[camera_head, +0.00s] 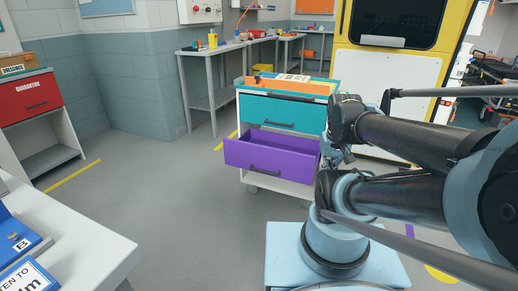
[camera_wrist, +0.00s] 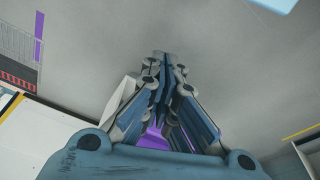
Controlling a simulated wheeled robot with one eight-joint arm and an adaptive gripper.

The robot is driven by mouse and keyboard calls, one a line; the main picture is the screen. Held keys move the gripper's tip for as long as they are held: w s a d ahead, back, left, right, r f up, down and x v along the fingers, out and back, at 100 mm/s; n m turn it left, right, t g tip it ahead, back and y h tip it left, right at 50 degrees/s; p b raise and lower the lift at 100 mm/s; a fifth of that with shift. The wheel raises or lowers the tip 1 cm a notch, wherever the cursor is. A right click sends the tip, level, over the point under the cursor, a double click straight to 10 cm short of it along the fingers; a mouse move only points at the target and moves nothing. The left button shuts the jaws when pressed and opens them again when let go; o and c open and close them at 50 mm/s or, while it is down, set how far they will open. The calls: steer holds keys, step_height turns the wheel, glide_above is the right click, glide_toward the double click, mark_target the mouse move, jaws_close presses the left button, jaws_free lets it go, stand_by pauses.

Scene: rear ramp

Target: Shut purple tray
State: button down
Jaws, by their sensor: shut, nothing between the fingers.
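The purple tray (camera_head: 238,153) is the lower drawer of a small white cart, under a teal drawer (camera_head: 275,112). It stands pulled out toward the front left, its hollow inside visible and a dark handle on its front. My gripper (camera_wrist: 163,58) is shut and empty in the wrist view. A bit of purple, likely the tray, shows behind its fingers (camera_wrist: 150,143). In the head view my arm covers the right side of the cart, and my gripper is mostly hidden there, near the tray's right end. I cannot tell whether it touches the tray.
An orange box (camera_head: 290,84) lies on the cart top. A red drawer cabinet (camera_head: 32,96) stands at left, and a white table (camera_head: 75,235) at front left. Grey workbenches (camera_head: 205,70) run behind. The floor left of the cart is clear.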

mark_target(258, 148)
steer(key=w+a+r+n, duration=0.2)
steer(key=w+a+n, duration=0.1)
steer(key=w+n, duration=0.35)
steer(key=w+a+r+n+h, duration=0.1)
steer(key=w+a+n, duration=0.2)
steer(key=w+n, duration=0.3)
steer(key=w+a+r+n, duration=0.2)
steer(key=w+a+n, duration=0.25)
steer(key=w, duration=0.25)
steer(key=w+a+f+n+t, duration=0.1)
steer(key=w+a+f+n, duration=0.55)
steer(key=a, duration=0.25)
steer(key=w+a+f+n+t, duration=0.1)
steer(key=w+a+f+n, duration=0.4)
steer(key=w+a+n, duration=0.3)
steer(key=shift+h, duration=0.3)
steer(key=shift+w+r+x, duration=0.15)
steer(key=shift+w+x, duration=0.25)
steer(key=shift+x, duration=1.35)
steer(key=shift+w+r+x, duration=0.2)
steer(key=shift+w+x, duration=0.2)
steer(key=shift+x, duration=1.4)
steer(key=shift+w+r+x, duration=0.15)
steer(key=shift+w+x, duration=0.25)
steer(key=shift+x, duration=1.35)
